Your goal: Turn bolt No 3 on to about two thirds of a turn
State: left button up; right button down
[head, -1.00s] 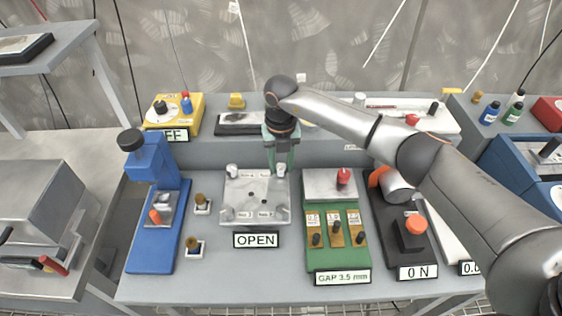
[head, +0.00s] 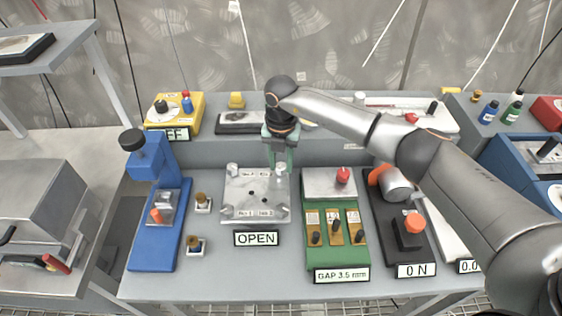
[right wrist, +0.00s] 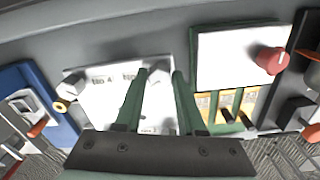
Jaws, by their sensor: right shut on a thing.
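The steel plate (head: 240,204) lies at the middle of the bench, with numbered bolt positions and an OPEN sign (head: 256,239) in front. A bolt head (head: 232,169) stands at its back left corner. My right gripper (head: 281,168) points down at the back right corner. In the right wrist view, its green fingers are shut on a bolt head (right wrist: 159,69) there, beside a partly hidden label. I cannot read that label, so the number 3 is not confirmed. The back left bolt also shows in the right wrist view (right wrist: 74,86). My left gripper is out of view.
A blue press (head: 150,250) stands left of the plate, with two small brass-topped pieces (head: 202,203) between. A green gap gauge stand (head: 338,257) and a black force stand (head: 410,252) are on the right. A raised shelf (head: 355,150) runs behind.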

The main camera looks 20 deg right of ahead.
aim_at(281, 166)
jog(key=c, duration=0.5)
grip_release()
notch_tip(281, 166, up, 13)
jog(key=b, duration=0.1)
jog(key=shift+f, duration=0.2)
dwell(0.3)
